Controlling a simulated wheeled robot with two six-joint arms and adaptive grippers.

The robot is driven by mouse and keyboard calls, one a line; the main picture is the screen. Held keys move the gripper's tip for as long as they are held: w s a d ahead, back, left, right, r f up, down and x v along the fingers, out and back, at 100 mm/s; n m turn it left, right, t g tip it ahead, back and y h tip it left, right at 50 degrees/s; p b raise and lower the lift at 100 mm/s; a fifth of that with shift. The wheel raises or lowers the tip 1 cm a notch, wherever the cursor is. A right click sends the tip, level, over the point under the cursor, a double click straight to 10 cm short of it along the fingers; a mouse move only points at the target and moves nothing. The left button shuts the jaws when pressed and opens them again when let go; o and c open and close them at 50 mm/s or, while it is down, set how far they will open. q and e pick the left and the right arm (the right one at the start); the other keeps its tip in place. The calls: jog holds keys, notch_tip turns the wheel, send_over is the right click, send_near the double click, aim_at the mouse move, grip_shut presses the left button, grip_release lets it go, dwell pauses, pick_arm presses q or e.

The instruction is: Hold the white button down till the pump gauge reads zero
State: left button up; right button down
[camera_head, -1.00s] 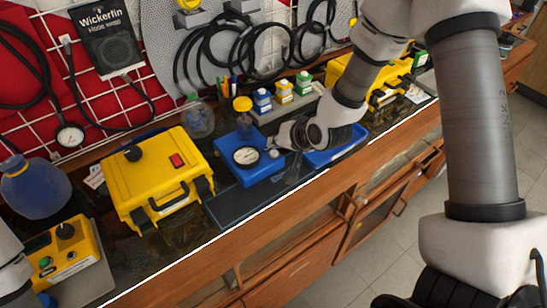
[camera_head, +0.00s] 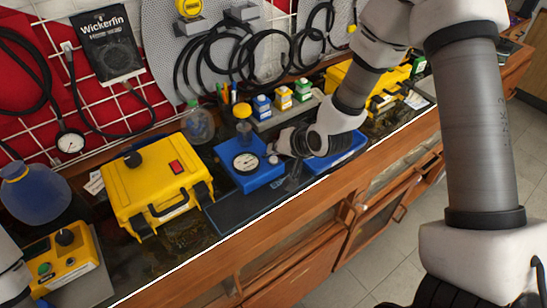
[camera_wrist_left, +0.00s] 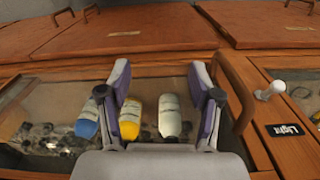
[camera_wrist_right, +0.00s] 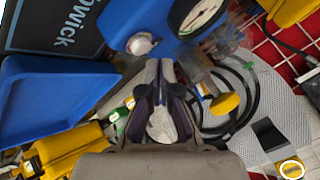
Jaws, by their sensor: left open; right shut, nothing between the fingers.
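The blue pump box (camera_head: 250,182) stands on the bench with a round white-faced gauge (camera_head: 245,162) on top. The white button (camera_head: 273,160) sits on the box beside the gauge; it also shows in the right wrist view (camera_wrist_right: 140,43), uncovered. My right gripper (camera_wrist_right: 160,66) is shut and empty, its fingertips close beside the button. I cannot tell whether they touch the box. The gauge (camera_wrist_right: 197,14) is partly cut off in the right wrist view, and I cannot read its needle.
A yellow case (camera_head: 158,187) stands left of the pump box. A blue tray (camera_head: 338,157) lies to its right, and a dark mat (camera_head: 232,211) in front. A yellow-knobbed part (camera_wrist_right: 225,103) and black cables are near the right fingers. Bottles (camera_wrist_left: 169,115) show behind cabinet glass.

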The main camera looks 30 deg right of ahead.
aim_at(276, 159)
dwell(0.3)
jog(key=shift+f+b, duration=0.3)
jog(key=shift+f, duration=0.15)
jog(key=shift+f+b, duration=0.35)
jog(key=shift+f, duration=0.1)
dwell(1.3)
dwell(1.5)
jog(key=shift+r+p, duration=0.8)
jog(key=shift+r, duration=0.1)
notch_tip(276, 159, up, 5)
jog(key=p, duration=0.4)
jog(key=shift+r, duration=0.1)
